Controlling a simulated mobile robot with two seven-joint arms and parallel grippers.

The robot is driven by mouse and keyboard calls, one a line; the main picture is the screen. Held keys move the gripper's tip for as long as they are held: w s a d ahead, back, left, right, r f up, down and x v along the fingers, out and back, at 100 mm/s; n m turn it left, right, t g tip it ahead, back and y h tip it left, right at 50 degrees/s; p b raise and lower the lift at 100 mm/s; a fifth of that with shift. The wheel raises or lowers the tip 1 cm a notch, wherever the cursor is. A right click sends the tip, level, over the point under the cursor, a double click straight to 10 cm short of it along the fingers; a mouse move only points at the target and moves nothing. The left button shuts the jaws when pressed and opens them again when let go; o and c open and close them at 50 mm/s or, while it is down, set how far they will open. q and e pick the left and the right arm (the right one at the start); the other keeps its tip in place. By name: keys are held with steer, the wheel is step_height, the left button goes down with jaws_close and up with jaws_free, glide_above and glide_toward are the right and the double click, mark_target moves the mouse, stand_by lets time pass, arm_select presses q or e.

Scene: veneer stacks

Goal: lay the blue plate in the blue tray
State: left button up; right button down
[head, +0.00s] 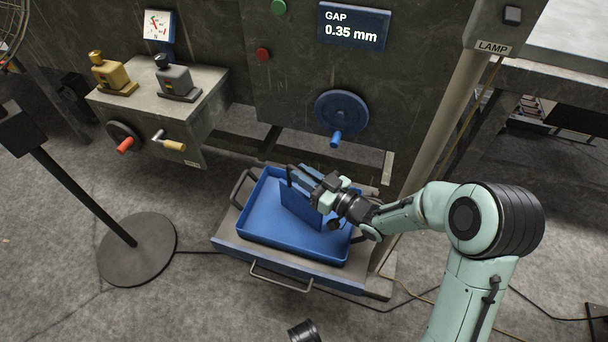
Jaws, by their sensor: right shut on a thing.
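The blue tray (283,246) is a shallow open box in the middle of the head view, resting on a grey drawer-like shelf with metal handles. The blue plate (300,206) is a flat piece standing steeply tilted over the inside of the tray. My right gripper (311,181) comes in from the right and is shut on the plate's upper part. The plate's lower edge is at or close above the tray floor; I cannot tell if it touches. The gripper hides part of the plate and the tray's back right corner.
Behind the tray stands a dark machine panel with a blue handwheel (341,112) and a gap display (353,27). A grey cabinet (160,110) with knobs stands at left. A post with a round base (136,250) stands on the floor. The tray's left part is empty.

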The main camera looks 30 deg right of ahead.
steer(key=shift+f, duration=0.1)
steer(key=c, duration=1.1)
jaws_free()
arm_select(q)
steer(key=shift+s+f, duration=0.1)
steer(key=shift+s, duration=0.05)
arm_select(e)
steer(key=shift+o, duration=0.2)
steer(key=shift+r, duration=0.2)
arm_select(q)
steer(key=w+r+t+p, duration=0.1)
steer(key=w+r+p, duration=0.1)
steer(key=w+r, duration=0.2)
steer(key=shift+w+d+r+t+p, duration=0.3)
steer(key=shift+w+d+r+t, duration=0.1)
steer(key=shift+w, duration=0.3)
arm_select(e)
steer(key=v, duration=1.2)
